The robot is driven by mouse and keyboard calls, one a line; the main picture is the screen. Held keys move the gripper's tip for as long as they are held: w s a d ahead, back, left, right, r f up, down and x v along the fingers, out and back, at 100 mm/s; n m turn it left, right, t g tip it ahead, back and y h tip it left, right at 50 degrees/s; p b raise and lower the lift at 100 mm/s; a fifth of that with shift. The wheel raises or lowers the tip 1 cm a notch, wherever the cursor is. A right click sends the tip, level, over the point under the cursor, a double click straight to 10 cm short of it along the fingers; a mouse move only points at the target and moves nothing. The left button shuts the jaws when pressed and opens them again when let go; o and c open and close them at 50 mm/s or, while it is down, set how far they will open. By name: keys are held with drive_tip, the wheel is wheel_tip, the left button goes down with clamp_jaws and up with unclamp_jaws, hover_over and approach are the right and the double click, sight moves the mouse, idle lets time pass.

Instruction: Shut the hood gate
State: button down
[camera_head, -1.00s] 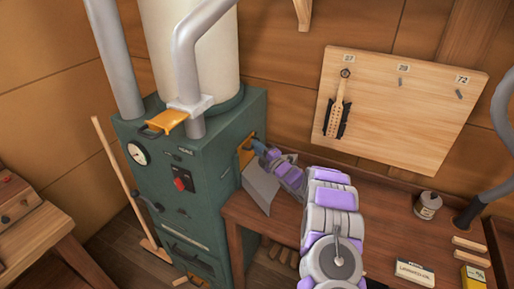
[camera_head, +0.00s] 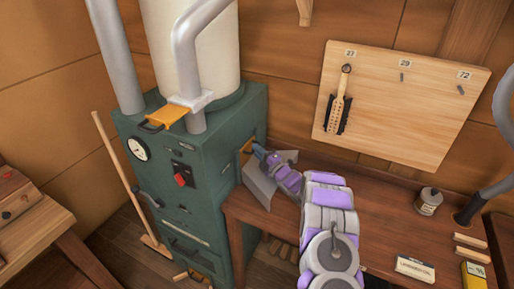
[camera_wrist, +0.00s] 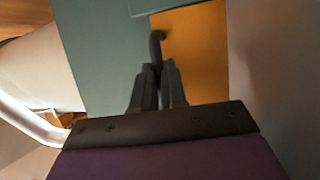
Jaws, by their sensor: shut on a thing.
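An orange gate plate (camera_head: 246,147) shows at the right side of the green machine (camera_head: 185,150), just above a grey metal hood (camera_head: 259,184). My gripper (camera_head: 260,151) reaches it from the right. In the wrist view the orange plate (camera_wrist: 195,60) fills the upper middle, with a dark hooked handle (camera_wrist: 157,45) at its left edge. My gripper's fingers (camera_wrist: 160,72) are closed together on the lower end of that handle. The fingertips hide part of the handle. A second orange gate plate (camera_head: 168,117) with a dark handle sits on the machine's top, at the foot of the grey pipe.
The wooden bench (camera_head: 380,205) runs right of the machine under my arm. A pegboard (camera_head: 405,105) with a brush hangs behind. A broom (camera_head: 130,185) leans at left.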

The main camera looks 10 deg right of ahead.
drive_tip(key=shift+d+r, duration=0.1)
drive_tip(key=shift+d, duration=0.05)
drive_tip(key=c, duration=1.2)
unclamp_jaws()
drive_tip(key=shift+d, duration=0.1)
drive_tip(key=shift+o, duration=0.2)
drive_tip(key=p+v, duration=0.2)
drive_tip(key=v, duration=1.5)
drive_tip(key=shift+s+d, duration=0.1)
drive_tip(key=shift+c, duration=0.3)
